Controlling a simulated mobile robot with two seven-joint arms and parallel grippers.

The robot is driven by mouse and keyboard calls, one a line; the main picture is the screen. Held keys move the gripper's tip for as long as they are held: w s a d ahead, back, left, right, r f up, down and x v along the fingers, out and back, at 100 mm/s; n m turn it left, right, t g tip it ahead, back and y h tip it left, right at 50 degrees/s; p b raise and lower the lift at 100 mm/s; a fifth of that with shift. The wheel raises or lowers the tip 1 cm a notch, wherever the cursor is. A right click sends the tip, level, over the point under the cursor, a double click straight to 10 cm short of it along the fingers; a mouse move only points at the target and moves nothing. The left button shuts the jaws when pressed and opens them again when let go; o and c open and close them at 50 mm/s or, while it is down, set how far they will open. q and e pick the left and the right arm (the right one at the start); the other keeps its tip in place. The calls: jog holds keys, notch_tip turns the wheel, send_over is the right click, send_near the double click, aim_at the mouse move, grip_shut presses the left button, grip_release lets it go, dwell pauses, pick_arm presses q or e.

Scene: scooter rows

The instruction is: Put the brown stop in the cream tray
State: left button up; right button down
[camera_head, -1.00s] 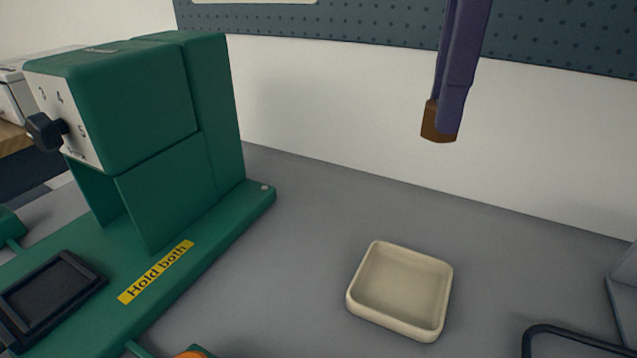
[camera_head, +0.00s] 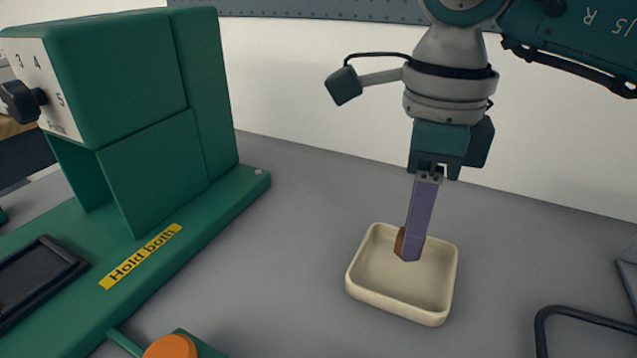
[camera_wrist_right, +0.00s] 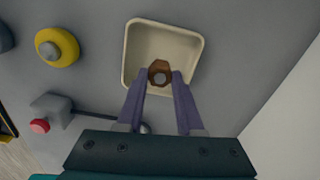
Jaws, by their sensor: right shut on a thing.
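The cream tray (camera_head: 372,292) stands on the grey bench in the head view, and it also shows in the right wrist view (camera_wrist_right: 132,50). My right gripper (camera_head: 412,248) points down with its purple fingertips over or inside the tray. The gripper is shut on the brown stop (camera_head: 400,244), which is mostly hidden behind a finger in the head view. In the right wrist view the brown stop (camera_wrist_right: 159,72) sits between the two fingertips, with the tray floor behind it. I cannot tell whether it touches the floor. My left gripper is not in view.
A green machine (camera_head: 140,90) with a black knob and a "Hold both" label stands at left. An orange button (camera_head: 171,347) is at the front. A black bent bar (camera_head: 585,318) is at right.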

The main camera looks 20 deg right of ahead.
notch_tip(320, 180, down, 3)
jog(key=shift+s+f, duration=0.1)
jog(key=shift+f, duration=0.1)
jog(key=shift+b, duration=0.3)
jog(key=c, duration=1)
grip_release()
jog(key=shift+f, duration=0.15)
jog(key=o, duration=0.5)
jog(key=shift+c, duration=0.2)
